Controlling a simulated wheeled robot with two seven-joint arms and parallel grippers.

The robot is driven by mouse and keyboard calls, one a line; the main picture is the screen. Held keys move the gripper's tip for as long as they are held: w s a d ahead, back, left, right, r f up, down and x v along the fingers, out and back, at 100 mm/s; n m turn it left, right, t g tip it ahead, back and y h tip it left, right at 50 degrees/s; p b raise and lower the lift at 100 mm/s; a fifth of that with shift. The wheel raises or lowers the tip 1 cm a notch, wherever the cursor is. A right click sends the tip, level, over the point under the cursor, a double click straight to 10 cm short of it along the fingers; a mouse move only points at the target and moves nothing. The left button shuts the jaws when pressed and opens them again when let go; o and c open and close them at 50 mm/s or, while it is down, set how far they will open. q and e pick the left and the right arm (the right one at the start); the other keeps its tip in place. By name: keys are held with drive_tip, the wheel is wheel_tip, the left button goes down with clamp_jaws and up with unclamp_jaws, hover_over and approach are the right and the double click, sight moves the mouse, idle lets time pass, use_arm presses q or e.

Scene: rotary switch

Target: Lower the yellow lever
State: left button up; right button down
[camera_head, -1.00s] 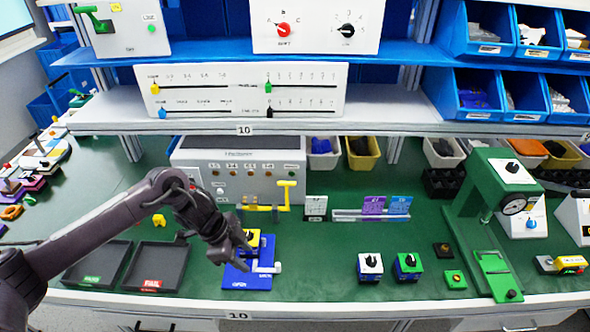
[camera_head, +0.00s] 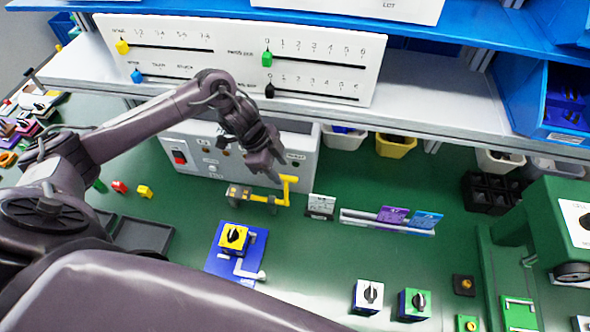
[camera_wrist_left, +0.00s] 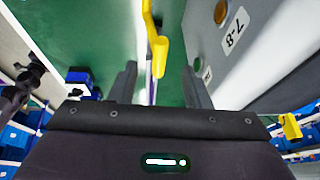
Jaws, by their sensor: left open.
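The yellow lever (camera_head: 287,188) stands on the green bench in front of the grey box. Its upright part rises at the right end of a low yellow bar, with a short handle at the top. My left gripper (camera_head: 277,168) is open beside the handle, fingers pointing down. In the left wrist view the yellow handle (camera_wrist_left: 159,55) shows ahead, between the two open fingers (camera_wrist_left: 160,75). I cannot tell whether either finger touches it. My right gripper is not in view.
The grey box (camera_head: 190,150) stands close behind the lever. A blue base with a yellow switch (camera_head: 233,237) lies in front. A rail with purple and blue cards (camera_head: 390,222) is at right. The slider panel (camera_head: 320,60) and shelf are above.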

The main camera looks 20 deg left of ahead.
sight(285, 177)
use_arm(q)
drive_tip(key=p+x, duration=0.1)
drive_tip(key=x, duration=0.5)
drive_tip(key=shift+s+d, duration=0.1)
drive_tip(key=shift+d+f, duration=0.15)
drive_tip(key=shift+f, duration=0.4)
drive_tip(key=shift+c, duration=0.3)
